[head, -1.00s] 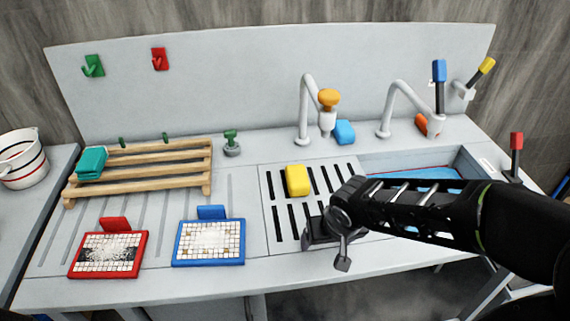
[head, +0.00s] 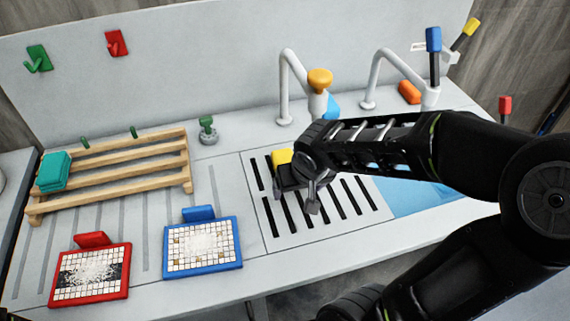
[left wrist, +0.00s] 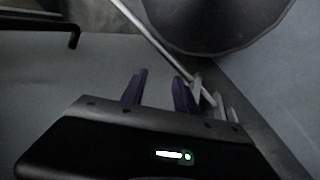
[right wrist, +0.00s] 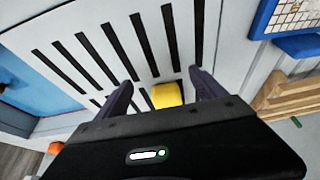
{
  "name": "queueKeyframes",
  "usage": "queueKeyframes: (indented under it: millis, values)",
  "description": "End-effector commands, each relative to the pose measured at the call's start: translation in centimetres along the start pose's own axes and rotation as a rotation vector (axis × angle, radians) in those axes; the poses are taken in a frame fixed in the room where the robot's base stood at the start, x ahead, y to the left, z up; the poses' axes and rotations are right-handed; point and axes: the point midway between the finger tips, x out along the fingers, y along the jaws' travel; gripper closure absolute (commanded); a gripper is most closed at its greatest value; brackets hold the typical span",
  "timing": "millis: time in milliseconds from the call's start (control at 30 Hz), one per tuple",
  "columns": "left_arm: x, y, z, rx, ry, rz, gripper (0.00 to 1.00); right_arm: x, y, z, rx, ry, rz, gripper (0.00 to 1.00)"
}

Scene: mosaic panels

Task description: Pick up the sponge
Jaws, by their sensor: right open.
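A yellow sponge (head: 282,156) lies on the slotted drain grate (head: 362,200), partly hidden behind my right gripper in the head view. My right gripper (head: 297,192) is over the grate, close to the sponge on its near side. In the right wrist view, the sponge (right wrist: 167,95) shows between the two parted fingers of the right gripper (right wrist: 160,78), nearer the right finger. That gripper is open and empty. My left gripper (left wrist: 160,85) shows only in the left wrist view, with its fingers apart and nothing between them.
Teal cloths or sponges (head: 53,171) sit on the wooden rack (head: 110,168). Red (head: 90,275) and blue (head: 203,246) mosaic panels lie front left. The sink (head: 415,198) is right.

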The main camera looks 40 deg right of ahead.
Motion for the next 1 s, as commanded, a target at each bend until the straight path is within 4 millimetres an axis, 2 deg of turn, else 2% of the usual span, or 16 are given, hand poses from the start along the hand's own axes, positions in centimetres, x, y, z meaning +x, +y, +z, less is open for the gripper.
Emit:
queueKeyframes:
  millis: [300,433,767,867,1000]
  values:
    - [-1.4,0.4,0.2,-0.003,-0.004,-0.005,0.64,2.0,0.0,-5.1,-0.002,-0.003,0.001,0.2]
    - [-1.5,0.4,0.2,-0.004,-0.005,-0.006,0.64,2.4,0.0,-5.9,0.0,-0.002,0.001,0.2]
    - [-1.5,0.4,0.2,-0.004,-0.005,-0.006,0.64,2.5,0.0,-6.0,0.0,-0.001,0.001,0.2]
    - [-1.8,0.5,0.2,-0.004,-0.005,-0.006,0.64,2.7,0.0,-6.7,-0.001,-0.002,0.001,0.2]
    - [-2.6,0.8,0.3,-0.006,-0.008,-0.008,0.64,3.3,0.0,-8.6,-0.001,-0.003,0.002,0.2]
